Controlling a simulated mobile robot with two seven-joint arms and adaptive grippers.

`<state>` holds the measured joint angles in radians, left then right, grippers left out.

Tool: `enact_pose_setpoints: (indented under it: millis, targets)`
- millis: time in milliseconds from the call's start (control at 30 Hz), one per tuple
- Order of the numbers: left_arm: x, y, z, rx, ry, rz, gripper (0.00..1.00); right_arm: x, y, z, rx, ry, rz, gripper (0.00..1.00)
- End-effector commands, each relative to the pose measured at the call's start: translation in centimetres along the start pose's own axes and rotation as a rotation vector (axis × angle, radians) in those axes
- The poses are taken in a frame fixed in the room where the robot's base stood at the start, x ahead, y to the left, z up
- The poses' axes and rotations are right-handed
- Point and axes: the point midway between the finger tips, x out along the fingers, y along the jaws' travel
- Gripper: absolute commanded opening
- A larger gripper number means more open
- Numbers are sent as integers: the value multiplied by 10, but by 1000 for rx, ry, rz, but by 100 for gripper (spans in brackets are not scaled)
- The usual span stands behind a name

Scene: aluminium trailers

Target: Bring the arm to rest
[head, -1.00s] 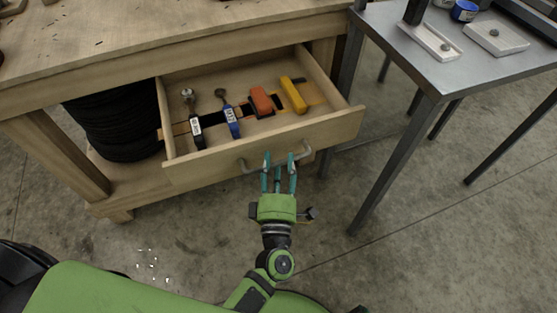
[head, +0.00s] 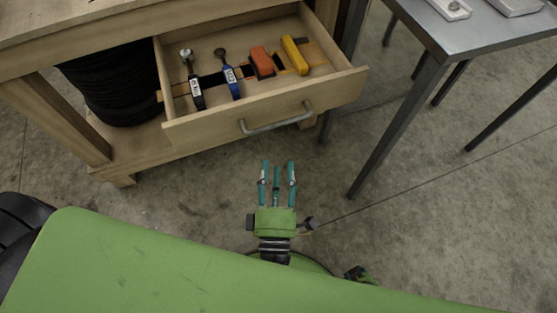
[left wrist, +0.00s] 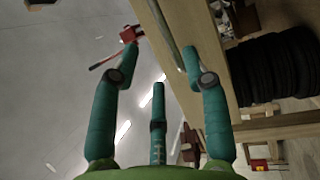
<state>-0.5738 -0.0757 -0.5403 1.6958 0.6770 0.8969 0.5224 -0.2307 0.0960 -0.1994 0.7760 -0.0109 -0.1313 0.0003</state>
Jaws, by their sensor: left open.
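My left gripper (head: 277,175) is open and empty in the head view, in front of the open drawer and apart from its handle. Its teal fingers also show spread in the left wrist view (left wrist: 158,70), with nothing between them. The wooden drawer (head: 195,136) stands pulled out of the workbench, and its grey handle (head: 276,118) is free. My right gripper is not in view.
The drawer holds a blue tool (head: 232,82), a black-handled tool (head: 196,92), an orange item (head: 262,62) and a yellow item (head: 295,55). Dark tires (head: 120,88) sit under the workbench at left. A metal table (head: 465,35) stands at right. Concrete floor is clear between.

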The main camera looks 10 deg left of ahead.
Motion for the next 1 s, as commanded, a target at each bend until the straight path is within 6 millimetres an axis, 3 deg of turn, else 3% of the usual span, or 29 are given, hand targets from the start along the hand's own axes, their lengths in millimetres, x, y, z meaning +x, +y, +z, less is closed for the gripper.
enact_pose_setpoints:
  millis: [300, 367, 433, 567, 667, 800, 867, 1000]
  targets:
    - [0, -3, 2, 14, -12, -3, 46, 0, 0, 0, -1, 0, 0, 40]
    - [0, -13, 7, 60, -50, -13, 46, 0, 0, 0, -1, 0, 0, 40]
    - [-1, -37, 18, 163, -135, -37, 46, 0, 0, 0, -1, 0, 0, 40]
    - [-14, -116, 35, 477, -384, -123, 46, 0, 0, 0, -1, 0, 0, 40]
    - [-34, -190, 30, 742, -594, -216, 46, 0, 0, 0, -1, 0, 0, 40]
    - [-70, -284, -7, 1065, -870, -366, 46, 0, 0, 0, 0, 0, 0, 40]
    - [-89, -318, -32, 1187, -986, -438, 46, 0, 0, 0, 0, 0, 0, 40]
    - [-136, -381, -106, 1427, -1261, -628, 46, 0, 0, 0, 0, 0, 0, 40]
